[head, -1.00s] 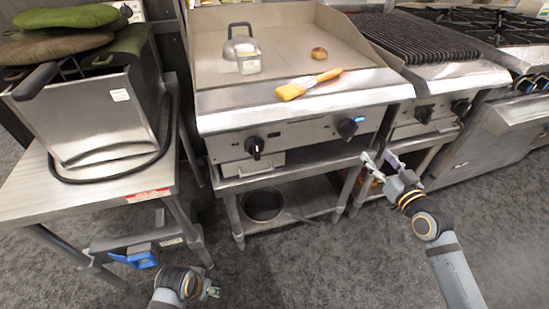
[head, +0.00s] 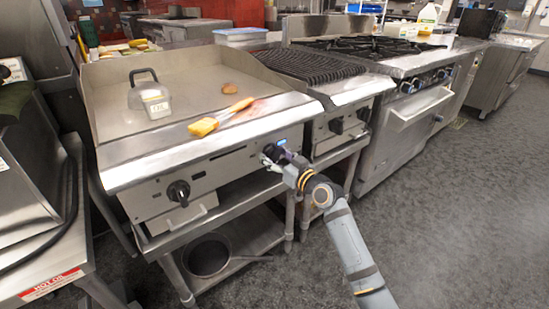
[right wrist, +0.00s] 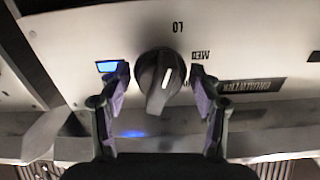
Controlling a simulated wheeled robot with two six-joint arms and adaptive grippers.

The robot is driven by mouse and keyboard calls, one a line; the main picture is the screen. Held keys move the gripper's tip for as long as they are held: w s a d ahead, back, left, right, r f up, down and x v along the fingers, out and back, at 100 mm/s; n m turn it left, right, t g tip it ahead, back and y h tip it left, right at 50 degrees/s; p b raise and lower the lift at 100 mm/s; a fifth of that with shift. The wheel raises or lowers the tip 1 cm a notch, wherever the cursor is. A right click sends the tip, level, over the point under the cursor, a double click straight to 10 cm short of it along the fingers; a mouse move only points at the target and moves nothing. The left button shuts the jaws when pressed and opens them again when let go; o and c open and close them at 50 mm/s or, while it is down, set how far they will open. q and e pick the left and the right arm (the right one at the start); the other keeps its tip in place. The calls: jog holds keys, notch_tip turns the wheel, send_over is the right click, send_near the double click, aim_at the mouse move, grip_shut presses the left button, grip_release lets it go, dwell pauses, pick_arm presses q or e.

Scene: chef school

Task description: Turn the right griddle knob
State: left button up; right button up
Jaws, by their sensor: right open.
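The griddle (head: 215,140) stands at the left-middle of the head view, with a black left knob (head: 179,192) on its front panel. In the right wrist view the black right knob (right wrist: 160,80) shows a white pointer line, just below the "LO" mark and beside "MED". My right gripper (right wrist: 161,92) is open, one finger on each side of the knob, with visible gaps between fingers and knob. My left gripper is out of view.
A pan (head: 207,256) sits on the lower shelf. A grill (head: 305,66) and a burner range (head: 372,48) stand to the right. The floor at right is clear.

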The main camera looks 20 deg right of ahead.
jog(key=shift+c, duration=0.3)
jog(key=c, duration=0.8)
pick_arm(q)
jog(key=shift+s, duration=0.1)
